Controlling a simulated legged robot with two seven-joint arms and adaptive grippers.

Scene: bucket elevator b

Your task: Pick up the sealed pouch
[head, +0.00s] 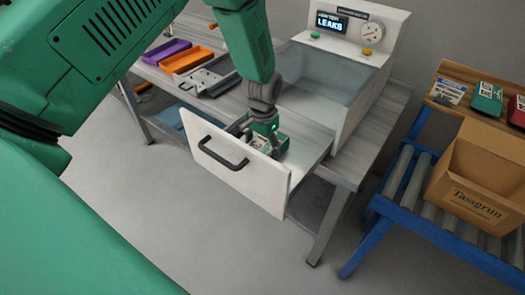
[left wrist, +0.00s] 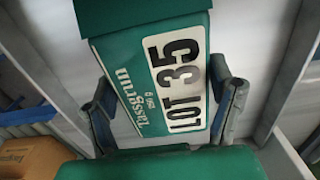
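The sealed pouch is green with a white label reading "LOT 35" (left wrist: 185,80); it fills the middle of the left wrist view. In the head view the pouch (head: 283,143) lies in the white drawer, partly hidden by my left gripper (head: 263,140). My left gripper points down into the drawer. In the left wrist view its two fingers (left wrist: 165,90) stand on either side of the pouch, very close to its edges. I cannot tell whether they touch it. The pouch sits slightly tilted between them. My right gripper is not in view.
The white drawer front (head: 225,165) with its dark handle is below a clear tank (head: 325,85) with a "LEAKS" display. Purple (head: 165,50) and orange (head: 187,60) trays lie at the left. A cardboard box (head: 480,185) stands on a blue roller stand at the right.

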